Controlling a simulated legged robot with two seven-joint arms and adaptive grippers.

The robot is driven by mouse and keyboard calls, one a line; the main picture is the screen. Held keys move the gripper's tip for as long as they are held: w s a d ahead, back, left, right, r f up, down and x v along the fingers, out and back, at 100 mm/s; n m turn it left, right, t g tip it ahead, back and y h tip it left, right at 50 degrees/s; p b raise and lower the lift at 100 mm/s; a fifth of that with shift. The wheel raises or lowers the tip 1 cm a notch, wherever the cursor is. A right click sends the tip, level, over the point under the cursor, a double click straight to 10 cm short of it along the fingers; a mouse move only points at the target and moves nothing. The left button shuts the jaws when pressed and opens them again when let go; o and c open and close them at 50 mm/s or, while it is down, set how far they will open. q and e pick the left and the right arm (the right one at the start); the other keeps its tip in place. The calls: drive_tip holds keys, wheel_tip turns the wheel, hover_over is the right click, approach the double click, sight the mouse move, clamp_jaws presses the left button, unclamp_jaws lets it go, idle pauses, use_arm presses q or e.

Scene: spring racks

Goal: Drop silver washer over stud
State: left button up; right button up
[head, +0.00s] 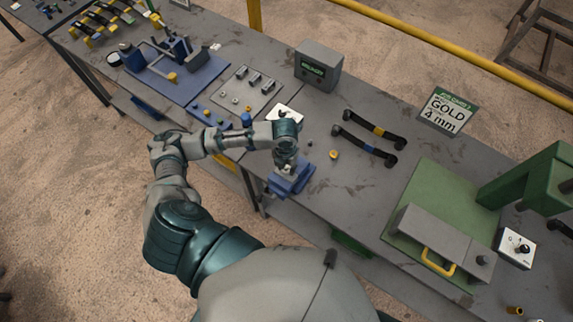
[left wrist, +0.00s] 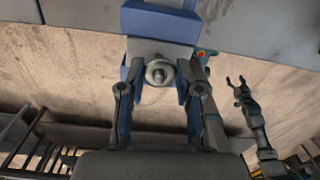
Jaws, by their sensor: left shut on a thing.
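My left gripper (head: 287,165) is over a blue fixture (head: 290,184) at the table's front edge. In the left wrist view, its two fingers (left wrist: 159,80) reach to either side of a silver washer (left wrist: 151,76), and it is shut on that washer. The round end of a stud (left wrist: 159,72) shows in the middle of the washer. I cannot tell how far the washer is down over the stud. In the head view the gripper hides the washer and stud. My right gripper (left wrist: 236,82) shows in the left wrist view, open and empty, away from the fixture.
A grey box (head: 318,66) stands at the back. Two dark banded handles (head: 366,139) and a small yellow part (head: 334,154) lie right of the fixture. A sign (head: 448,111) reads "GOLD 4 mm". A green press (head: 530,180) stands far right; a parts plate (head: 238,95) lies left.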

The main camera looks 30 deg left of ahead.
use_arm(q)
drive_tip(key=o, duration=1.4)
drive_tip(key=shift+o, duration=0.2)
drive_tip(key=shift+r+p, duration=0.35)
drive_tip(key=shift+r, duration=3.15)
